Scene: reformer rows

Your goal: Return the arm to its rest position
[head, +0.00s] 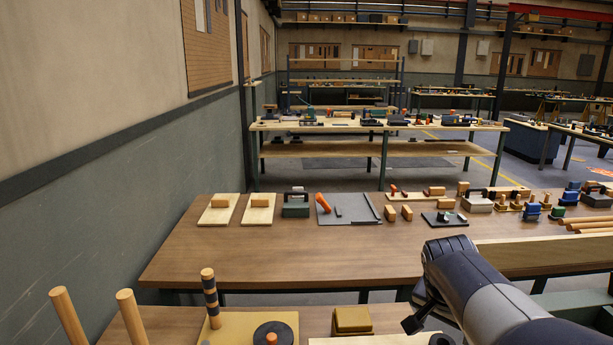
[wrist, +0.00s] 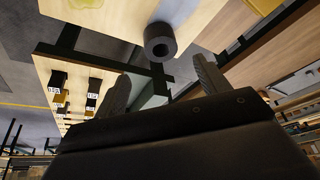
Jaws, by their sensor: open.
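My arm reaches in from the lower right of the head view, and its end is not clearly visible there. In the wrist view my gripper (wrist: 160,85) shows two dark fingers standing apart, with nothing between them. Beyond the fingers are a dark round cylinder (wrist: 160,42) and the edge of a light wooden surface; the fingers do not hold the cylinder. The wrist view is tilted, with shelves and floor below and to the sides.
A brown bench (head: 240,245) with blocks, trays and small tools stands ahead. A nearer bench (head: 125,330) holds upright wooden pegs (head: 68,318) and a dark disc (head: 273,333). A grey-green wall (head: 90,220) runs along the left. Another bench (head: 330,150) stands behind.

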